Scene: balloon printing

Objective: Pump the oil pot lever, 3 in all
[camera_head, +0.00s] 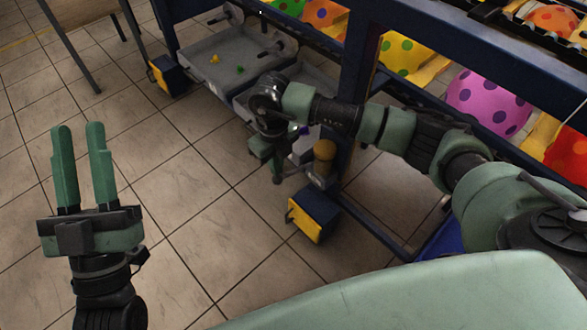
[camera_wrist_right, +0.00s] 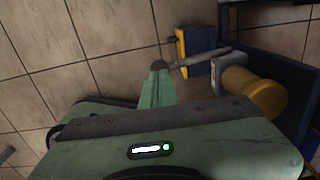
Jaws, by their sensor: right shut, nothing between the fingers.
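The oil pot (camera_head: 324,152) is a yellow cylinder mounted low on the machine's blue post; it also shows in the right wrist view (camera_wrist_right: 258,92). Its lever (camera_wrist_right: 203,57) is a thin grey rod reaching left from the pot's grey bracket in the right wrist view. My right gripper (camera_head: 277,176) is shut and empty, left of the pot. In the right wrist view its fingertips (camera_wrist_right: 158,67) are at the lever's free end; I cannot tell whether they touch. My left gripper (camera_head: 83,128) is open and empty over the floor, far from the pot.
A yellow and blue box (camera_head: 316,217) sits at the post's foot, below the pot. A grey tray (camera_head: 225,68) is behind my right arm. Spotted balloons (camera_head: 487,102) lie in the machine at right. The tiled floor (camera_head: 190,215) between my grippers is clear.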

